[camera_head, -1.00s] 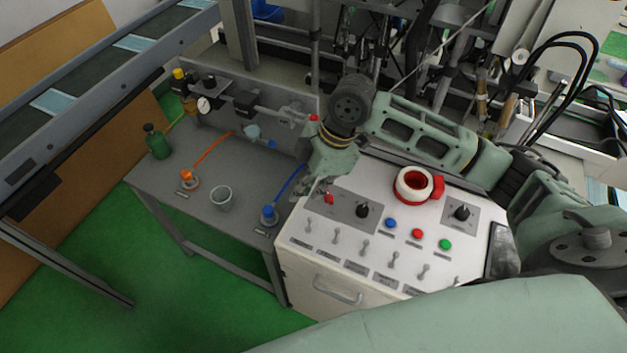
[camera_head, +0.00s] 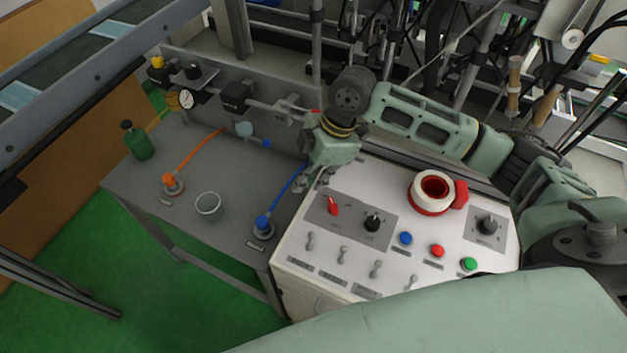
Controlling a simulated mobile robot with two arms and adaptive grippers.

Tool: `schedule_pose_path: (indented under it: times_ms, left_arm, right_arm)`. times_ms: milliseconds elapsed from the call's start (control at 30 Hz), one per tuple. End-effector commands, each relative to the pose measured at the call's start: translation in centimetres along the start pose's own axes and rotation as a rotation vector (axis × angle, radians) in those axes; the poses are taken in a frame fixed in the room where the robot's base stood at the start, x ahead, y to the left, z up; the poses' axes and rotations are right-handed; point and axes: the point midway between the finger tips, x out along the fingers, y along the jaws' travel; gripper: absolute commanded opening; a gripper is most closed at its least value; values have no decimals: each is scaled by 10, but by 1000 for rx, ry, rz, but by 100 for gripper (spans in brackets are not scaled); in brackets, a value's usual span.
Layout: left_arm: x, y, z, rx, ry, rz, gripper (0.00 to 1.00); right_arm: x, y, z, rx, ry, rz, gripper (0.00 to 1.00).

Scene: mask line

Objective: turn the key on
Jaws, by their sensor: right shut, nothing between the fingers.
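The red key-like switch (camera_head: 332,206) sits on a grey plate at the upper left of the white control panel (camera_head: 390,268), beside a black knob (camera_head: 373,222). It looks slightly slanted; its exact setting is too small to tell. My right gripper (camera_head: 314,183) is just above and left of the red switch in the picture, at the panel's far left edge. Its fingers are shut and empty, apart from the switch. My left gripper is out of view.
The panel also carries a red-and-white emergency stop (camera_head: 433,190), blue (camera_head: 405,238), red (camera_head: 437,251) and green (camera_head: 469,264) buttons, another black knob (camera_head: 488,225) and toggles. A grey table (camera_head: 180,213) with a cup (camera_head: 208,206) and hoses stands to the left.

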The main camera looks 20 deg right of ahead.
Motion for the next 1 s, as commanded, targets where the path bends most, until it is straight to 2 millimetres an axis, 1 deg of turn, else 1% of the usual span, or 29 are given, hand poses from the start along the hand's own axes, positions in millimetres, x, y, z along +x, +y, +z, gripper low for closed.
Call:
schedule_pose_path:
  times_ms: [33, 200, 367, 500, 633, 800, 1000]
  left_arm:
    - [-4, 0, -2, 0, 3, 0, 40]
    - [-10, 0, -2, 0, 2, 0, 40]
    - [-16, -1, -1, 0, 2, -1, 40]
    - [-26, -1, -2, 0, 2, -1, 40]
    - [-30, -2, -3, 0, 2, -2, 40]
    - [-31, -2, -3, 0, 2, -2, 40]
    - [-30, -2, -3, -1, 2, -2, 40]
  right_arm:
    - [9, -2, -1, 1, 0, -5, 0]
    - [46, -2, -1, 1, 0, -5, 0]
    - [79, -2, -1, 2, 0, -5, 0]
    - [70, -1, 21, 3, -4, 0, 0]
    - [67, -1, 33, 2, -2, -1, 0]
    - [67, -1, 38, -1, -1, -1, 0]
    - [67, -1, 38, -1, -1, 0, 0]
